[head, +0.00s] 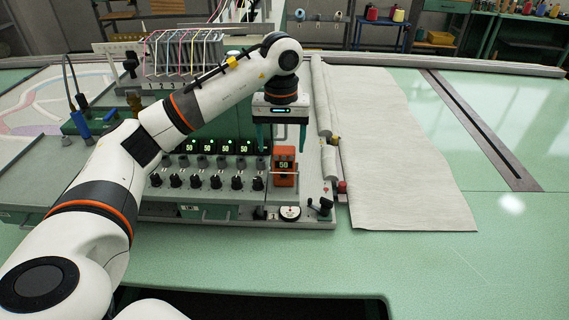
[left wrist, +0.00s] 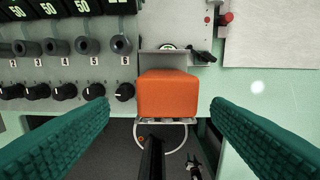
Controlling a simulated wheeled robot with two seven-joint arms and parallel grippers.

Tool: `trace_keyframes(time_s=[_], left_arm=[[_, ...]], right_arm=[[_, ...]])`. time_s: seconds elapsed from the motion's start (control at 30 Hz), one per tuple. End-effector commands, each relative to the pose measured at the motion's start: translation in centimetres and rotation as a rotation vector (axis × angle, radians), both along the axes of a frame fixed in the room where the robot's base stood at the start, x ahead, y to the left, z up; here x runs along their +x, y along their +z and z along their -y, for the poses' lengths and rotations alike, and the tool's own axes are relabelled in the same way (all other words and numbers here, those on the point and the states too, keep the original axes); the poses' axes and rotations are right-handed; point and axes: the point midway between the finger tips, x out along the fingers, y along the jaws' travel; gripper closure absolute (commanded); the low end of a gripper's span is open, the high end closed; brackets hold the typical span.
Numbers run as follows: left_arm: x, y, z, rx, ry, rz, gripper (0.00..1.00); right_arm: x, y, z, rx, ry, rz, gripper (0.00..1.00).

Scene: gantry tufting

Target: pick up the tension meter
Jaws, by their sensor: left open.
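My left gripper (head: 281,142) is open, pointing down just above and behind the meter in the head view. In the left wrist view its two green fingers (left wrist: 158,112) are spread wide on either side of the meter, apart from it, with nothing between them held. My right gripper is not in view.
Several black knobs (head: 212,182) and grey posts line the panel left of the meter. A round white gauge (head: 290,213) and a small black lever (head: 320,206) sit in front and to the right. A pale cloth (head: 400,150) covers the table further right.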

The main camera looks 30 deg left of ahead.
Motion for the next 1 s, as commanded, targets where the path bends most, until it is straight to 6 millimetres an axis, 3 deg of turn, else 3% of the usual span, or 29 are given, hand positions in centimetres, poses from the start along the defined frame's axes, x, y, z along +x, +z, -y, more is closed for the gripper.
trace_keyframes(time_s=[0.07, 0.17, 0.47, 0.63, 0.87, 1.0], left_arm=[[0.0, -1.0, 0.0, -0.001, 0.001, -0.003, 0.27], [0.0, -2.0, 0.0, -0.001, 0.001, 0.0, 0.27], [0.1, -5.1, 0.2, -0.002, 0.0, -0.005, 0.27], [0.2, -7.2, 0.2, -0.004, 0.001, 0.0, 0.27], [0.2, -7.7, 0.2, -0.003, 0.001, 0.002, 0.27], [0.2, -7.6, 0.2, -0.003, 0.0, 0.002, 0.45]], right_arm=[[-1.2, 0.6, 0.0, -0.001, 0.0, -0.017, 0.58], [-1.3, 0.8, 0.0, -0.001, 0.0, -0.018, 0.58], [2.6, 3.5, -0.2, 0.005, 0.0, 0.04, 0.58], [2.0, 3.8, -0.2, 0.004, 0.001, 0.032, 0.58], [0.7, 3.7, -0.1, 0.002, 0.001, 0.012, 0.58], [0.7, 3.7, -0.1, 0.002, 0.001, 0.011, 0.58]])
